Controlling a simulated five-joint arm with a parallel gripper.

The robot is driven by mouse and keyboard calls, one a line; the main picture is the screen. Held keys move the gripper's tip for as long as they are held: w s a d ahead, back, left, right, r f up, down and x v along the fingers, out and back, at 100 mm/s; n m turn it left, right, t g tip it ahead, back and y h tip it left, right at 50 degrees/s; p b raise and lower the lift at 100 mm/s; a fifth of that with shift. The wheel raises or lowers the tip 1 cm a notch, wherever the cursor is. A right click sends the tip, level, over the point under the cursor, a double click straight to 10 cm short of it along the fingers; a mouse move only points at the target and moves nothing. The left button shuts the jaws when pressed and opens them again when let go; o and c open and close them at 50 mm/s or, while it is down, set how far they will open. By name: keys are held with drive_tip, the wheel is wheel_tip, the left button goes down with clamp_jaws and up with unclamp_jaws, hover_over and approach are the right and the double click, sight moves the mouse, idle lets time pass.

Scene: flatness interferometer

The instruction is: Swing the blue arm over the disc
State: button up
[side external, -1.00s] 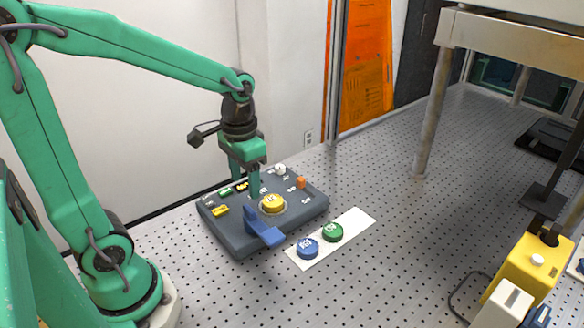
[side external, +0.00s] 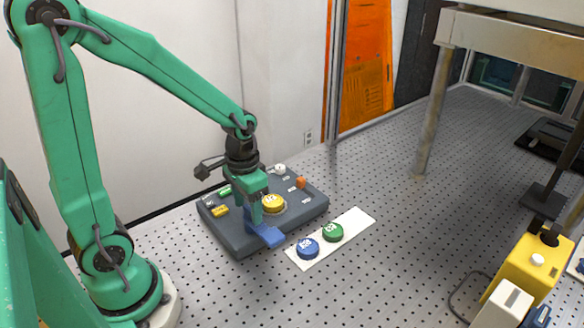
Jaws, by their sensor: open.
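The blue arm (side external: 268,236) lies at the front of the dark grey instrument box (side external: 228,240), its flat end pointing to the lower right over the box's front edge. The yellow disc (side external: 271,203) sits in a round seat on the box, just behind and to the right of the blue arm, which is not over it. My gripper (side external: 252,217) is open, pointing down at the raised left end of the blue arm. Its fingers hide much of that upright part. I cannot tell whether they touch it.
A white strip (side external: 352,222) beside the box bears a blue disc (side external: 307,248) and a green disc (side external: 333,232). An orange knob (side external: 300,183) and a white knob (side external: 280,169) stand at the box's back. The perforated table is clear to the right, up to a metal post (side external: 432,120).

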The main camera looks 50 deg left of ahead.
clamp_jaws()
drive_tip(key=shift+n, duration=0.5)
drive_tip(key=n, duration=0.4)
drive_tip(key=shift+d, duration=0.1)
drive_tip(key=n, duration=0.6)
drive_tip(key=shift+w+r, duration=0.1)
drive_tip(key=n, duration=0.5)
drive_tip(key=shift+w+d, duration=0.1)
drive_tip(key=n, duration=0.6)
drive_tip(key=shift+w, duration=0.1)
